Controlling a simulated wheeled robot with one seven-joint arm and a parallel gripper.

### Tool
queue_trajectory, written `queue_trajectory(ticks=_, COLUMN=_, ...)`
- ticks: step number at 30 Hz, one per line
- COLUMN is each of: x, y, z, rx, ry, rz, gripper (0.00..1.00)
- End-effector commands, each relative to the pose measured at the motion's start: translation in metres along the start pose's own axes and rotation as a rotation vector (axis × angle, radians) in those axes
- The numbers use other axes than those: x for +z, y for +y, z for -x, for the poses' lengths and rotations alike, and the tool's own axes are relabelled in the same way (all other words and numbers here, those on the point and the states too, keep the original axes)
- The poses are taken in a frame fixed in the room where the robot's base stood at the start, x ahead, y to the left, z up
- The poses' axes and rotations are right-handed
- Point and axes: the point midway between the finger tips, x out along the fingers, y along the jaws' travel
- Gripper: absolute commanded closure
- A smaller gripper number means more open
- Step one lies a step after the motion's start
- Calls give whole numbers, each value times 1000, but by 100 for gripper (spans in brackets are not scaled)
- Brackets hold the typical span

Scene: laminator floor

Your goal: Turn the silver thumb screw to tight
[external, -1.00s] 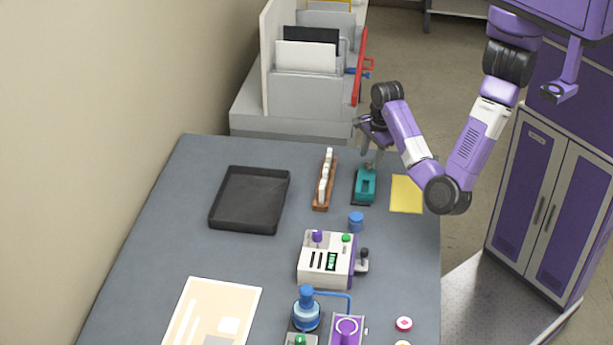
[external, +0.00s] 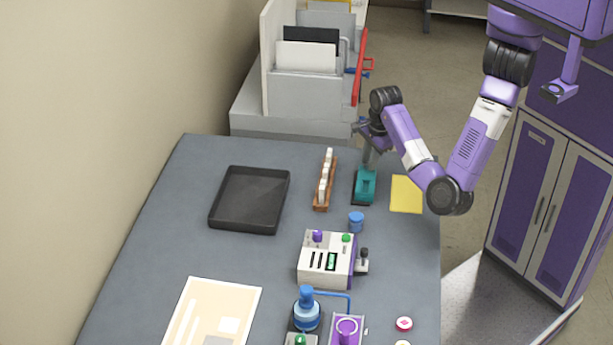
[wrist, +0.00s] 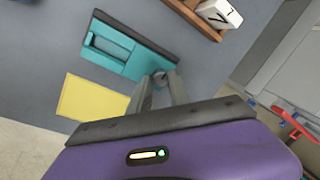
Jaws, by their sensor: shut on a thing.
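The teal device (external: 364,187) with a dark base stands near the far right part of the table. In the wrist view the teal device (wrist: 112,47) lies ahead and to the left of the fingers. My gripper (external: 369,164) points down at its far end. In the wrist view my gripper (wrist: 161,80) has its two fingertips together on the small silver thumb screw (wrist: 160,74) at that end. The fingers hide most of the screw, so its turn angle cannot be told.
A yellow sheet (external: 406,194) lies right of the device. A wooden rack (external: 320,206) with white blocks stands to its left. A blue cylinder (external: 356,222) and a white machine (external: 326,272) are nearer. A black tray (external: 213,222) lies further left.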

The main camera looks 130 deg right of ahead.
Motion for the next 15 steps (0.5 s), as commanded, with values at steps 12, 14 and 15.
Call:
queue_trajectory(ticks=12, x=3, y=0, z=-3, rx=-1, ry=39, rz=-216, gripper=100)
queue_trajectory(ticks=14, x=3, y=0, z=-3, rx=-1, ry=50, rz=-269, gripper=100)
queue_trajectory(ticks=15, x=4, y=0, z=-3, rx=0, ry=57, rz=-305, gripper=100)
